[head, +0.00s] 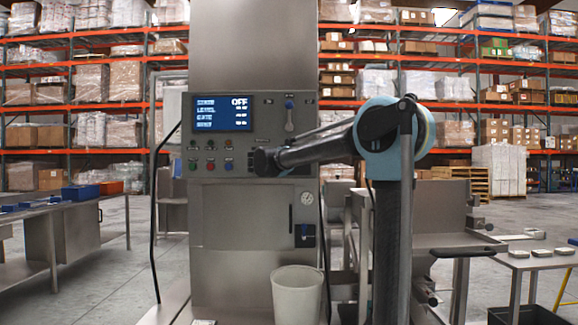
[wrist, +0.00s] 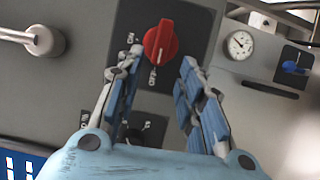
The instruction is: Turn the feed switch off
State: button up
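A red rotary knob (wrist: 161,42), the likely feed switch, sits on a dark plate in the wrist view. Small labels stand at its left and below it, too blurred to read surely. A pale mark on the knob points roughly towards the lower label. My gripper (wrist: 158,75) is open and empty, its blue-padded fingers apart on either side just below the knob, not visibly touching it. In the head view my gripper (head: 264,162) is in front of the grey machine panel and hides the knob. The panel's display (head: 222,113) reads OFF on its top row.
A lever (head: 289,113) sits above my gripper, several push buttons (head: 210,165) to its left. A gauge (wrist: 240,44) and a blue switch (wrist: 295,67) are near the knob. A white bin (head: 297,295) stands below; a bench (head: 70,202) is at left.

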jog(key=v, duration=0.7)
jog(key=shift+s, duration=0.2)
jog(key=s+d+f+m+g, duration=0.45)
jog(key=s+d+f, duration=0.55)
jog(key=d+f, duration=0.25)
jog(key=s+d+f+m+g, duration=0.3)
jog(key=s+d+f+g, duration=0.2)
jog(key=s+d+f, duration=0.65)
jog(key=s+f+m+g+y, duration=0.5)
jog(key=s+f+m+y, duration=0.1)
jog(key=s+f, duration=1.6)
notch_tip(320, 180, down, 3)
jog(key=shift+s+a+r+y, duration=0.1)
jog(key=shift+s+a+y, duration=0.1)
jog(key=shift+a+y, duration=0.2)
